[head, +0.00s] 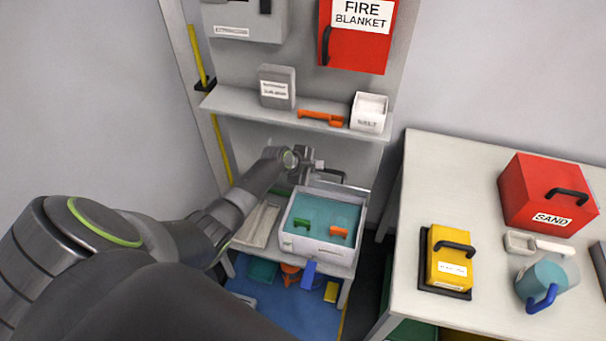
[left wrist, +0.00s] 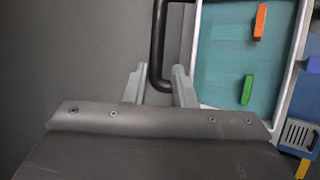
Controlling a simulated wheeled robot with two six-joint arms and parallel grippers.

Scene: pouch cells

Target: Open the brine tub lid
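The brine tub (head: 318,248) is a white box on the low shelf, with teal liquid showing inside; it also shows at the right of the left wrist view (left wrist: 293,60). A grey lid panel (head: 352,190) stands raised at the tub's back edge, with a black handle (head: 331,173). My left gripper (head: 312,164) is at this handle, behind the tub. In the left wrist view its fingers (left wrist: 159,78) are apart, with the lower end of the black handle (left wrist: 157,40) between them; a firm hold does not show. My right gripper is not in view.
A green piece (head: 301,222) and an orange piece (head: 338,232) are in the tub. Above, a shelf (head: 235,103) holds a grey box, an orange tool and a white bin (head: 369,113). The table (head: 440,165) at right holds a yellow block and a red sand box (head: 540,185).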

